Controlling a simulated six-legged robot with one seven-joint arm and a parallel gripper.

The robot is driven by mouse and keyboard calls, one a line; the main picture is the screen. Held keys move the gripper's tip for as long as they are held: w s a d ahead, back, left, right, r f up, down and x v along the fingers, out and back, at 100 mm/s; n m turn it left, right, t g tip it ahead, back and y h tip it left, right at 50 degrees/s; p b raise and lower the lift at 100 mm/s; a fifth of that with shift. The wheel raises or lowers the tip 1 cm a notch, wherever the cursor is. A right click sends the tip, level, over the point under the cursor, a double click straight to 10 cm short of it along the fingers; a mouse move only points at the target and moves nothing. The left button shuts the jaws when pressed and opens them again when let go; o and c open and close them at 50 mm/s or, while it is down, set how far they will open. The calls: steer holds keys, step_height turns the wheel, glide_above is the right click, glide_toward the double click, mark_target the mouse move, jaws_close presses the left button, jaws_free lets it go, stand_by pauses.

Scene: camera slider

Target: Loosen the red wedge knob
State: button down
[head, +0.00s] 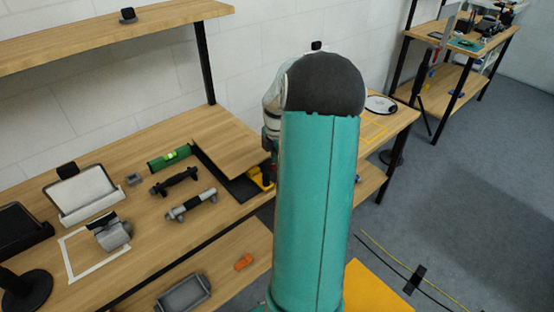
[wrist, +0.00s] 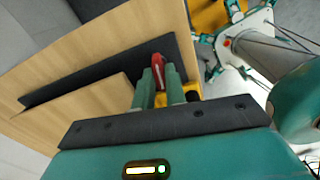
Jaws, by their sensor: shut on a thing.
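The red wedge knob (wrist: 158,64) shows in the wrist view, upright between the two green fingers of my gripper (wrist: 159,84). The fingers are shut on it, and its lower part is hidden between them. A yellow piece (wrist: 192,89) shows beside and beneath the fingers, next to the dark slab (wrist: 105,70). In the head view the yellow piece (head: 259,178) shows at the bench's right end, partly behind my teal arm. The knob is hidden there.
On the wooden bench (head: 130,155) lie a green level (head: 170,157), two clamp-like parts, and a grey cylinder part (head: 112,234) inside a white frame. A raised wooden board (head: 232,148) adjoins the dark slab. A lower shelf holds a grey tray (head: 183,293) and an orange piece (head: 243,261).

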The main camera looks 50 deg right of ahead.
steer(key=shift+r+n, duration=0.1)
steer(key=shift+n, duration=0.6)
steer(key=c, duration=1.4)
jaws_free()
steer(key=shift+c, duration=0.2)
step_height(320, 180, up, 14)
